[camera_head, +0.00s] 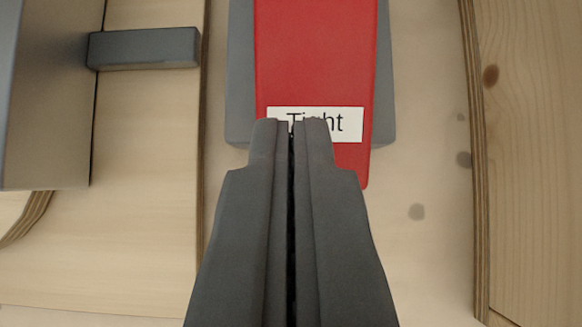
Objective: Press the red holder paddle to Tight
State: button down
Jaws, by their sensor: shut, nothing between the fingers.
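The red holder paddle (315,55) fills the upper middle of the view, in front of a grey base (386,90) that shows along both its sides. A white label (352,124) reading "Tight" is on the paddle's lower part, its middle partly covered by my fingertips. My gripper (291,124) is shut and empty, with its tips over the label. I cannot tell whether the tips touch the paddle. Part of the paddle's lower end is hidden behind my gripper.
A grey bar (144,48) sticks out at the upper left, beside a large grey block (45,100). A wooden board (530,150) with a raised edge stands on the right. Bare pale wood (425,250) lies between the paddle and that board.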

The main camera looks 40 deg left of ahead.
jog(key=s+d+r, duration=0.5)
jog(key=s, duration=0.2)
jog(key=shift+s+r, duration=0.25)
jog(key=shift+r, duration=0.15)
jog(key=shift+d, duration=0.1)
jog(key=s+d+r+m+t+h, duration=0.2)
jog(key=s+d+r+t, duration=0.3)
jog(key=s, duration=0.7)
jog(key=s+d+r+m+t+h, duration=0.2)
jog(key=s+d+r+m+t, duration=0.2)
jog(key=s+d+r, duration=0.4)
jog(key=shift+s+r+m+t+h, duration=0.2)
jog(key=shift+s+m+t+h, duration=0.3)
jog(key=shift+s, duration=1.55)
